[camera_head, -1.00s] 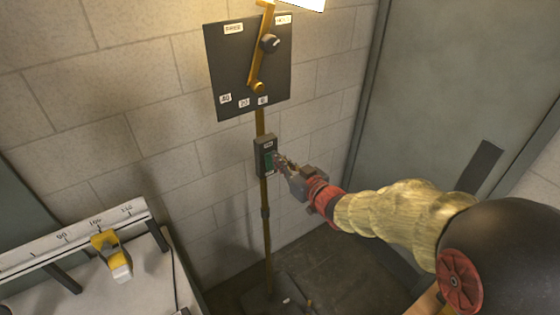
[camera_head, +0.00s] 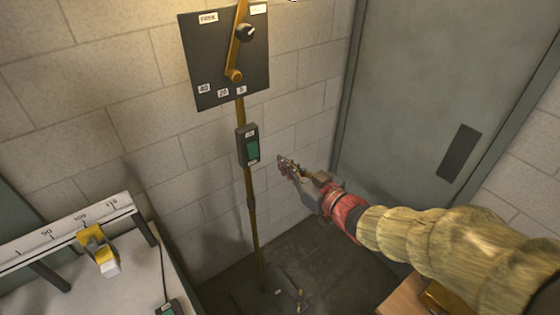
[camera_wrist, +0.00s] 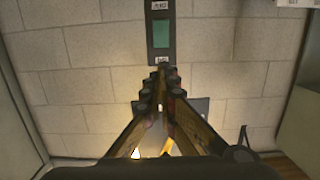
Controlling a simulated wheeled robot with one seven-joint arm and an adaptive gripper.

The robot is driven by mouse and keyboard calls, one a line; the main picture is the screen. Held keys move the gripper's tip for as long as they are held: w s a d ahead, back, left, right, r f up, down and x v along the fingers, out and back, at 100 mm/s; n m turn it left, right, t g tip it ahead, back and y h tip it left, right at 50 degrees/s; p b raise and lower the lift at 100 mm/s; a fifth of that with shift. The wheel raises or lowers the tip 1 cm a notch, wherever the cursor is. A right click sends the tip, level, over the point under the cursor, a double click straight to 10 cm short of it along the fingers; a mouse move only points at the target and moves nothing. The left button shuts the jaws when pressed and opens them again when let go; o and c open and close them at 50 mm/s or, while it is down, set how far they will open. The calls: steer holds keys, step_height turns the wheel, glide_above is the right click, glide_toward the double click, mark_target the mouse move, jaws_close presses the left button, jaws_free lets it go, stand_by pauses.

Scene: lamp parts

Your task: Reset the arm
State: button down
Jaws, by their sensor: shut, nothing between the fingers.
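My gripper (camera_head: 285,164) is shut and empty, at the end of my arm that reaches in from the right. It is to the right of a dark switch box with a green rocker (camera_head: 252,150), with a visible gap in the head view. The box is fixed on a thin yellow-brown lamp pole (camera_head: 250,212). In the wrist view my shut fingertips (camera_wrist: 160,72) point at the lower end of the switch box (camera_wrist: 161,35). A dark panel (camera_head: 205,62) with a knob, a yellow lever and number labels is higher on the pole.
A white bench (camera_head: 135,275) at the lower left carries a marked ruler rail (camera_head: 65,228) with a yellow slider (camera_head: 97,247). A grey door (camera_head: 410,90) is behind my arm. A wooden box (camera_head: 402,302) is at the lower right. Dark floor shows around the pole's base.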

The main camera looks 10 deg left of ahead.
stand_by(0.5)
steer(key=s+d+f+m+g+h+b, duration=0.1)
steer(key=d+f+m+h, duration=0.1)
steer(key=d+f+h, duration=0.45)
steer(key=s+d+f+m+g+h+b, duration=0.15)
steer(key=d+f+h, duration=0.25)
steer(key=d+f, duration=0.5)
steer(key=s+d+m+g+h+b, duration=0.1)
steer(key=s+d+m+b, duration=0.2)
steer(key=s+d+b, duration=0.3)
steer(key=s+d+m+g+h+b, duration=0.1)
steer(key=s+d+m+b, duration=0.2)
steer(key=s, duration=1.4)
steer(key=d+b, duration=0.3)
steer(key=d, duration=0.3)
steer(key=shift+r+g+b, duration=0.35)
steer(key=shift+b, duration=0.05)
steer(key=shift+s+d, duration=0.1)
steer(key=shift+s, duration=0.05)
